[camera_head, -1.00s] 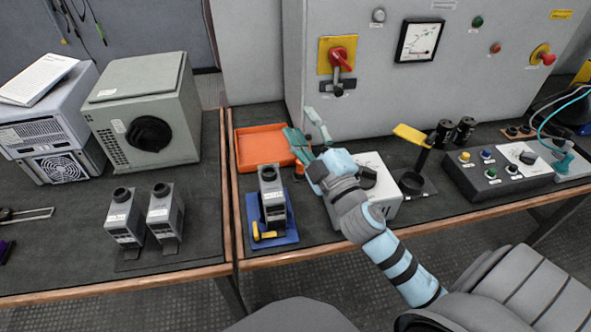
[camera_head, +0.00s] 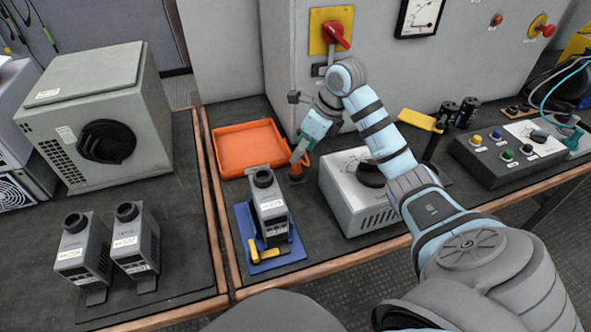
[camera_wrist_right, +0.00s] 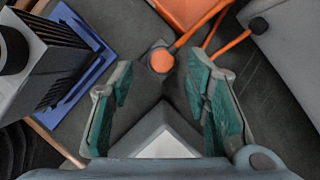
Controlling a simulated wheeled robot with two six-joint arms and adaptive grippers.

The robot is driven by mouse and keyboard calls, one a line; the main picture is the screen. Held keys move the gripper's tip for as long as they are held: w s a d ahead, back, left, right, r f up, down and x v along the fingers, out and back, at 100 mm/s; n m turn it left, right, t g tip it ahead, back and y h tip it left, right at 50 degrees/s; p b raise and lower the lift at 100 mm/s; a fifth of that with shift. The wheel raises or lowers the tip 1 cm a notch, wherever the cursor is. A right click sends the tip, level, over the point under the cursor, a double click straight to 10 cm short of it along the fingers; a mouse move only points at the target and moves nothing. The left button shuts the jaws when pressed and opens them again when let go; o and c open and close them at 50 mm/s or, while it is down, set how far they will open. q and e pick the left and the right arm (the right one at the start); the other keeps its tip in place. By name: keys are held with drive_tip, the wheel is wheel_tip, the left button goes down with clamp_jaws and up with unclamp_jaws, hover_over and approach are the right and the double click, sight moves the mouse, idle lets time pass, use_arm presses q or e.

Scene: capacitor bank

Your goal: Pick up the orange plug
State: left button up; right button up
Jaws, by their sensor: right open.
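The orange plug (camera_head: 297,170) stands on the dark table top, between the blue base with the grey unit and the white-topped box. In the right wrist view its round orange top (camera_wrist_right: 162,60) sits on a grey base, just beyond the fingertips. My right gripper (camera_head: 302,154) reaches down at the plug and partly covers it in the head view. In the wrist view the right gripper (camera_wrist_right: 160,85) is open, its green-padded fingers apart with nothing between them; whether they touch the plug I cannot tell. My left gripper is not in view.
An empty orange tray (camera_head: 250,172) lies behind the plug. The grey unit (camera_head: 268,205) on its blue base (camera_head: 279,267) stands close on the left, the white-topped box (camera_head: 350,205) close on the right. The cabinet (camera_head: 290,70) rises behind.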

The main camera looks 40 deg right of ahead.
sight(296, 168)
drive_tip(key=x, duration=0.2)
drive_tip(key=b+x, duration=0.1)
drive_tip(key=x, duration=0.1)
drive_tip(key=shift+d+f, duration=0.15)
drive_tip(key=shift+f, duration=0.25)
drive_tip(key=shift+w+f+b, duration=0.1)
drive_tip(key=shift+f+b, duration=0.25)
drive_tip(key=shift+w, duration=0.1)
clamp_jaws()
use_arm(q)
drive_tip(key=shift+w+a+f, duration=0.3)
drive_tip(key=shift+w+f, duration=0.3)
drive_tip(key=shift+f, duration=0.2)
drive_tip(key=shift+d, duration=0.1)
